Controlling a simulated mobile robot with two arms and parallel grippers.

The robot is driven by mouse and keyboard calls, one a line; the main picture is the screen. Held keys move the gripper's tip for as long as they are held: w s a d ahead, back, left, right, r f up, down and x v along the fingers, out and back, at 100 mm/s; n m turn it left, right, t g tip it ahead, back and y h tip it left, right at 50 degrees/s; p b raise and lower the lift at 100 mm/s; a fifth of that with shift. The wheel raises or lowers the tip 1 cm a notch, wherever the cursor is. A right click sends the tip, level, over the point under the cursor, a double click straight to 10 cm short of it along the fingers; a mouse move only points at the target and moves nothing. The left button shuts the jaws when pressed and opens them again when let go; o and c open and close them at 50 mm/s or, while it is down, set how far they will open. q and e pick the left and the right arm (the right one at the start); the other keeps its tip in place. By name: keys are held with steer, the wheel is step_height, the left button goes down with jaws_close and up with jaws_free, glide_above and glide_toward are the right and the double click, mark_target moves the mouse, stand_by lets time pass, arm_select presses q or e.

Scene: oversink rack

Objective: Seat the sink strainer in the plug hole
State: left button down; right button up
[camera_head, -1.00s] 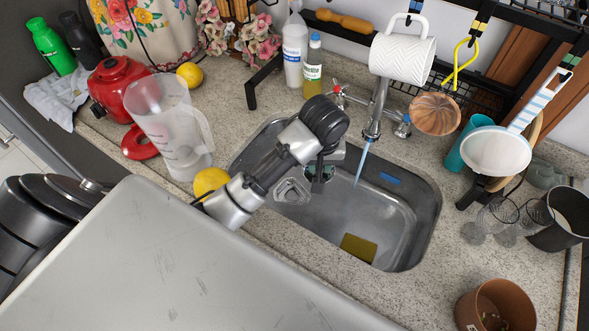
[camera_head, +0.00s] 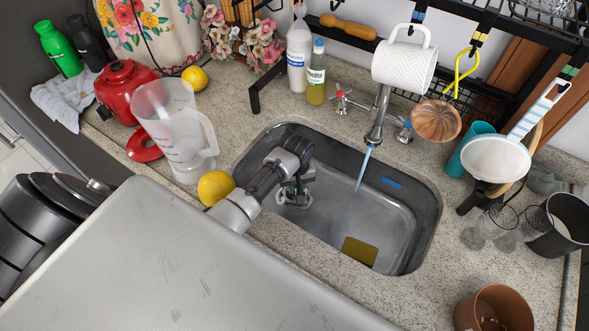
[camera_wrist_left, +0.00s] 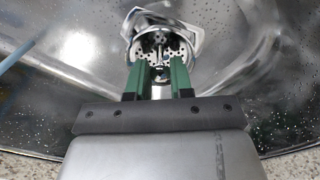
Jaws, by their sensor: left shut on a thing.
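The metal strainer (camera_wrist_left: 160,44), round and perforated, shows just past my fingertips in the left wrist view. My left gripper (camera_wrist_left: 160,70) has green fingers shut on it. In the head view my left gripper (camera_head: 294,192) is down inside the sink, at the left part of the basin (camera_head: 380,222). The bright angular metal surround of the plug hole (camera_wrist_left: 192,38) shows around and behind the strainer in the left wrist view. The strainer overlaps the hole there and hides most of it. I cannot tell whether the strainer touches the rim. My right gripper is not in view.
Water runs from the faucet (camera_head: 379,115) into the basin, right of my left gripper. A yellow sponge (camera_head: 359,251) lies on the basin floor. A lemon (camera_head: 215,187) and a clear jug (camera_head: 178,130) stand by the left rim. A white mug (camera_head: 403,62) hangs above the faucet.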

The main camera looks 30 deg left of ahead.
mark_target(295, 188)
arm_select(q)
steer(key=shift+a+f, duration=0.2)
steer(key=shift+f, duration=1.95)
steer(key=shift+f, duration=0.15)
steer(key=c, duration=1)
jaws_free()
